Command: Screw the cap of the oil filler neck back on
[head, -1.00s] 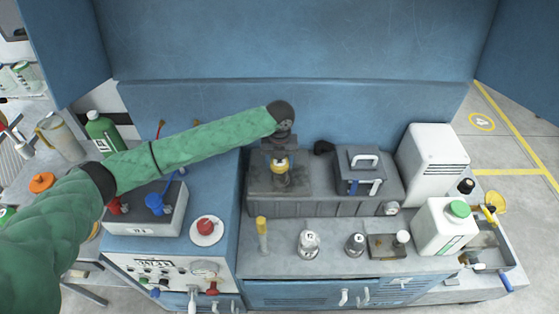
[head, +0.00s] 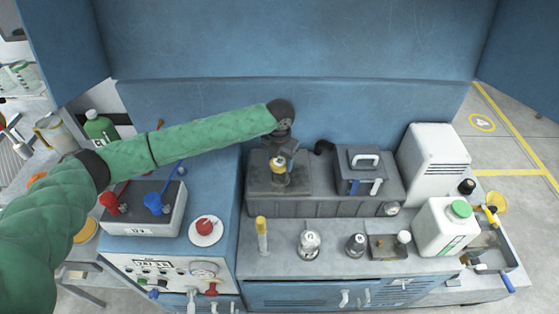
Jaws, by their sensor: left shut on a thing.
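The oil filler neck (head: 280,181) stands upright on the left part of the grey tank at the back of the bench. My left gripper points down from above and is shut on the cap. The gripper's dark body hides the cap's upper part, and I cannot tell how far the cap is seated on the neck. My right gripper is not in view.
A dark box with a white handle (head: 364,161) stands right of the neck. A white louvred unit (head: 432,157) and a white jug with a green cap (head: 445,226) are further right. Several small containers line the front shelf.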

